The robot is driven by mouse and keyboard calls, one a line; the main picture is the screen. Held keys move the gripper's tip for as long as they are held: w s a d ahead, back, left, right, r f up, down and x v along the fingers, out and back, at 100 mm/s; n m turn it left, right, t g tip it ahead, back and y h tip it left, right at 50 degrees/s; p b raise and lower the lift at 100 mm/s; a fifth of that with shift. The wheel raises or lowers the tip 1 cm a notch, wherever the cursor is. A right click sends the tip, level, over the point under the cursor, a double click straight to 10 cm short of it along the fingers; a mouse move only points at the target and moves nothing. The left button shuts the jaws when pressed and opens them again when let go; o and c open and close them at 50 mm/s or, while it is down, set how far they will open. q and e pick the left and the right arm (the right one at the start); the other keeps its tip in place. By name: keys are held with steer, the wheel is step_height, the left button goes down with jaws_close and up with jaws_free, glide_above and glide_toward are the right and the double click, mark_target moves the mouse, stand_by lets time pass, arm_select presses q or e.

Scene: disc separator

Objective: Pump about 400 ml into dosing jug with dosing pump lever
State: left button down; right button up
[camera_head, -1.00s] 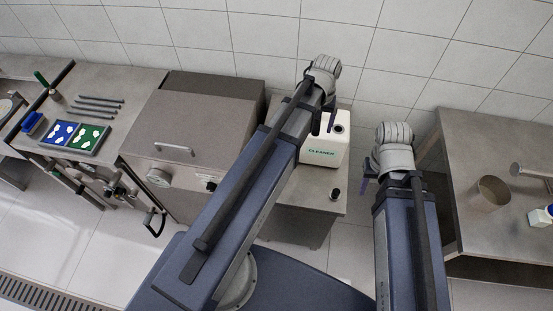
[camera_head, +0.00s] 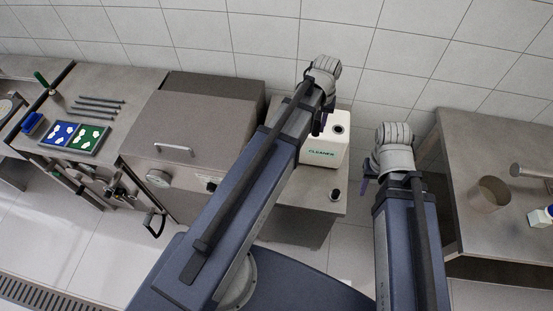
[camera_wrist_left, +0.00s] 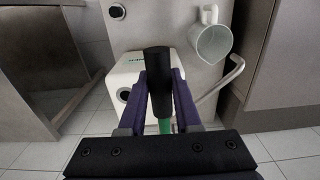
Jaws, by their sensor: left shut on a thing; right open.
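My left gripper (camera_wrist_left: 160,98) is shut on the black pump lever handle (camera_wrist_left: 157,65), whose end stands up between the purple fingers. A green part shows below the fingers. In the head view the left gripper (camera_head: 320,122) is beside the white cleaner container (camera_head: 323,152); the lever is not clear there. That container also shows in the left wrist view (camera_wrist_left: 122,72). The pale dosing jug (camera_wrist_left: 211,43) stands at the upper right there; its liquid level cannot be read. My left arm appears to hide it in the head view. My right gripper (camera_head: 368,188) is open and empty.
A curved pale tube (camera_wrist_left: 226,82) runs beside the jug. A small round dark-topped piece (camera_head: 335,194) is on the stand's front. A large grey cabinet (camera_head: 190,125) stands left; a metal table (camera_head: 480,140) with a metal cup (camera_head: 489,195) is at the right.

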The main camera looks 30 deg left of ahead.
stand_by(0.3)
arm_select(q)
steer(key=r+g+p, duration=0.1)
steer(key=r+p, duration=0.1)
steer(key=w+r+g+p, duration=0.1)
steer(key=r, duration=0.1)
steer(key=shift+w+a+r+h+p, duration=0.1)
steer(key=shift+w+h+p, duration=0.05)
steer(key=shift+h+p, duration=0.25)
steer(key=shift+r+g, duration=0.45)
steer(key=shift+g, duration=0.15)
steer(key=shift+s, duration=0.25)
jaws_free()
